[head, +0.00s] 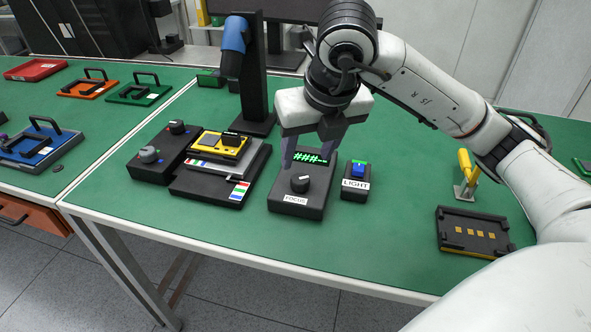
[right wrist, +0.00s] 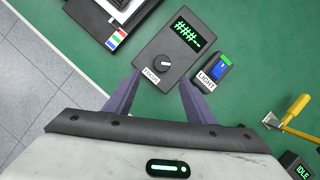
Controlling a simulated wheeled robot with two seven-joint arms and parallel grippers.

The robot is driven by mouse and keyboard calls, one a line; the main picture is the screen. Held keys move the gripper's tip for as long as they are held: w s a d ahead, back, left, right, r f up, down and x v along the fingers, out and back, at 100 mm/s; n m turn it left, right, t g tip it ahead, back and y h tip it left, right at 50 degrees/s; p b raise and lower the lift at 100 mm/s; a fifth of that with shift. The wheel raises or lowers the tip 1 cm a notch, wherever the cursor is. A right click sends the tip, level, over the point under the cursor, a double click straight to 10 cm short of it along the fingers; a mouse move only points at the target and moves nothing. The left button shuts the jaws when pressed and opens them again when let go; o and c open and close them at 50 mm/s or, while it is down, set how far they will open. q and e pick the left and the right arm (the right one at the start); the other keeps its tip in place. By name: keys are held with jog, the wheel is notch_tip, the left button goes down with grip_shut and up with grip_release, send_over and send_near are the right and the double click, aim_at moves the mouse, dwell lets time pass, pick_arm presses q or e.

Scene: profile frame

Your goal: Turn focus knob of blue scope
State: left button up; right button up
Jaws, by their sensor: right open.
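The blue scope (head: 234,36) is on a black stand at the back of the green table. The black focus box (head: 285,208) sits in front of it, with a green display, a FOCUS label and a dark round focus knob (head: 300,184) on top. The knob (right wrist: 162,64) also shows in the right wrist view with a white pointer mark. My right gripper (head: 309,161) is open and empty above the box. In the right wrist view its fingers (right wrist: 158,86) spread to either side of the box's near end, with the knob beyond them. My left gripper is not in view.
A LIGHT box (head: 355,184) with a blue switch stands close to the right of the focus box. A black stage (head: 209,186) holding a yellow device (head: 219,146) is to the left. A dark fixture (head: 473,232) and yellow clamp (head: 465,165) are at right.

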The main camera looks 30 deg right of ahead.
aim_at(300, 179)
jog(key=x, duration=1)
jog(key=shift+d+p, duration=0.25)
jog(key=shift+p, duration=0.15)
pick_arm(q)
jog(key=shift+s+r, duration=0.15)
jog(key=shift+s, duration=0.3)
